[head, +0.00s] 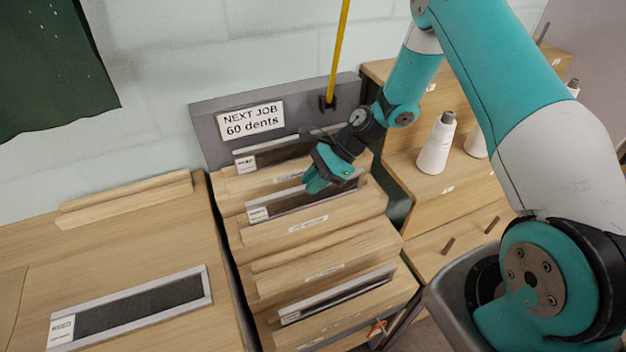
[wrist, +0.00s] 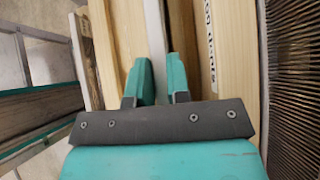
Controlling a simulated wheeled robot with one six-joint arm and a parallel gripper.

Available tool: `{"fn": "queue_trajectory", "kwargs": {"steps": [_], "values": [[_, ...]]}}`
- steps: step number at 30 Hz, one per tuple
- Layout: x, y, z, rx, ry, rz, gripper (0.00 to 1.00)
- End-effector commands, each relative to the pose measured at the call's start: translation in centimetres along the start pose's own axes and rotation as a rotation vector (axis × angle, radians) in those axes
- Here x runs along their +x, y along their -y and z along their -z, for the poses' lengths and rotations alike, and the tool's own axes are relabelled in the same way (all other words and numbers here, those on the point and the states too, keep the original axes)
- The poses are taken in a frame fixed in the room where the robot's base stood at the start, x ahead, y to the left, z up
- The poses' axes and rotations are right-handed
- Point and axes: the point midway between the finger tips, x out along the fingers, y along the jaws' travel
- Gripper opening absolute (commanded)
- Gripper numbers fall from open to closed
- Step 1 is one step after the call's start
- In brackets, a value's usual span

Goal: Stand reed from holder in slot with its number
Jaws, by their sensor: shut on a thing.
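My gripper (head: 318,178) is over the stepped wooden rack, shut on a reed (head: 300,203) with a dark band, pale metal frame and a white label at its left end. The reed stands on edge along a rack step. Whether its lower edge is fully down in a slot cannot be told. In the wrist view my gripper (wrist: 157,85) has the pale edge of this held reed (wrist: 154,40) between its fingers. A slot label (wrist: 210,40) ending in "dents" is beside it. Other slot labels (head: 308,224) on the step fronts are too small to read.
Other reeds stand at the rack's back (head: 275,155) and lower front (head: 338,294). Another reed (head: 135,308) lies on the left table. A sign (head: 250,121) reads "NEXT JOB 60 dents". A yellow rod (head: 338,50) rises behind the gripper. White cones (head: 436,145) stand at right.

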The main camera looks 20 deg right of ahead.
Motion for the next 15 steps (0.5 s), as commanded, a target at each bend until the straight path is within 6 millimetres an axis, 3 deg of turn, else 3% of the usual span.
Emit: {"fn": "queue_trajectory", "kwargs": {"steps": [7, 8, 11, 15], "values": [[0.09, 0.04, 0.06, -0.001, 0.001, 0.001, 0.0], [0.09, 0.04, 0.06, -0.001, 0.001, 0.001, 0.21], [0.09, 0.03, 0.07, -0.001, 0.001, 0.001, 0.44], [0.09, 0.03, 0.09, -0.001, 0.0, 0.001, 0.47]]}}
